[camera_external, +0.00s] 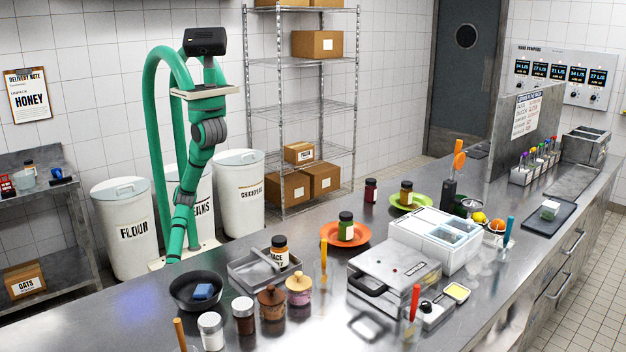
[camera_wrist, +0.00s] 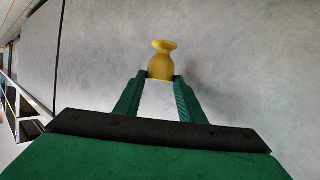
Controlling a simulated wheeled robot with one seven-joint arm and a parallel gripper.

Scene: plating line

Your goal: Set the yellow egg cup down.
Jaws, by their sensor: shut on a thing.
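The yellow egg cup (camera_wrist: 162,62) shows in the wrist view, held between the two green fingertips of my gripper (camera_wrist: 160,77). One finger presses each side of its wider part, and a narrow neck and flared end point away from me. A plain grey surface lies behind it; I cannot tell how far off that is, and no contact with it is clear. In the external view my green arm stands at the counter's far left side. Neither my fingers nor the egg cup can be made out there.
The steel counter (camera_external: 128,315) holds a black pan (camera_external: 184,303), a grey tray (camera_external: 240,283), several jars, an orange plate (camera_external: 330,240) and a press grill (camera_external: 392,270). White bins (camera_external: 122,262) and a wire rack (camera_external: 290,105) stand behind my arm. The counter's near left corner looks bare.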

